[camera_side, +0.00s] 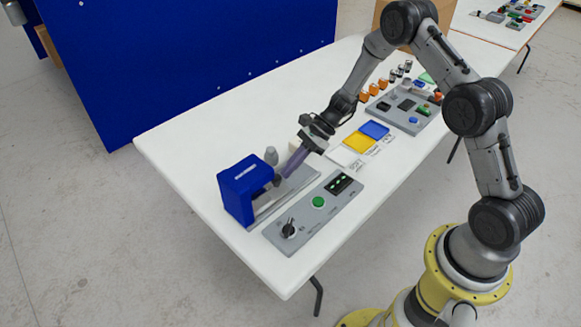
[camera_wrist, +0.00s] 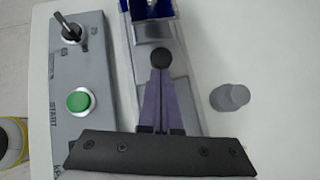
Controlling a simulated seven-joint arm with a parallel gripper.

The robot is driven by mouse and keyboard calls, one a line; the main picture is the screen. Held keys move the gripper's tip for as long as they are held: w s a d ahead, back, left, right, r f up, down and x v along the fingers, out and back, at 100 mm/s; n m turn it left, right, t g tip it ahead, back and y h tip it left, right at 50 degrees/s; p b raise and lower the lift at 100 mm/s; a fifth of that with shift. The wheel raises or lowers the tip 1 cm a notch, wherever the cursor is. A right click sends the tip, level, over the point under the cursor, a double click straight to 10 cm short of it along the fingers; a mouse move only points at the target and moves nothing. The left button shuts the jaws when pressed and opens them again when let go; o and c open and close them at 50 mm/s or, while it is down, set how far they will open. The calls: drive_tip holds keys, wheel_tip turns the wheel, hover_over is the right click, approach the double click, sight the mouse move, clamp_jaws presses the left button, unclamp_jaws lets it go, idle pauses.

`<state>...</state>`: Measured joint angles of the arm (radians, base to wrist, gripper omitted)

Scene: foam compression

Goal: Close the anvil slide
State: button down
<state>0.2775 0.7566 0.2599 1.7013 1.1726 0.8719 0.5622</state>
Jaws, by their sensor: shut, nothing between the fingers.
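The blue press housing (camera_side: 242,189) stands at the near left part of the white table, with a grey slide track (camera_side: 297,184) running out of it to the right. In the wrist view the housing (camera_wrist: 150,8) is at the top edge and the track (camera_wrist: 122,70) runs down from it. A dark round knob (camera_wrist: 162,59) sits on the slide. My gripper (camera_wrist: 160,76) is shut, its purple fingers together at the knob's near side; I cannot tell whether they touch it. In the side view my gripper (camera_side: 284,174) reaches down in front of the housing's opening.
A grey control panel (camera_side: 329,211) with a green button (camera_side: 318,202) and a black switch (camera_side: 289,229) lies beside the track. A small grey cylinder (camera_side: 271,156) stands on the other side. Yellow (camera_side: 360,142) and blue (camera_side: 374,130) pads lie farther right.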

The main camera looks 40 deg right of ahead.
drive_tip(key=d, duration=0.2)
drive_tip(key=s+d, duration=0.1)
drive_tip(key=shift+d, duration=0.35)
drive_tip(key=v, duration=1)
drive_tip(key=a+r+n, duration=0.3)
drive_tip(key=a+r, duration=0.2)
drive_tip(key=r, duration=0.5)
drive_tip(key=s+a+r+n+h, duration=0.3)
drive_tip(key=s+a+r+n, duration=0.25)
drive_tip(key=s+r, duration=0.4)
drive_tip(key=s+a+r+n+t+h, duration=0.2)
drive_tip(key=s+r+n, duration=0.35)
drive_tip(key=s, duration=0.55)
drive_tip(key=s+d+f+n+t+h, duration=0.1)
drive_tip(key=s+d+f+n+h, duration=0.2)
drive_tip(key=s+n, duration=0.4)
drive_tip(key=shift+d+f+h, duration=0.3)
drive_tip(key=shift+d+f, duration=0.6)
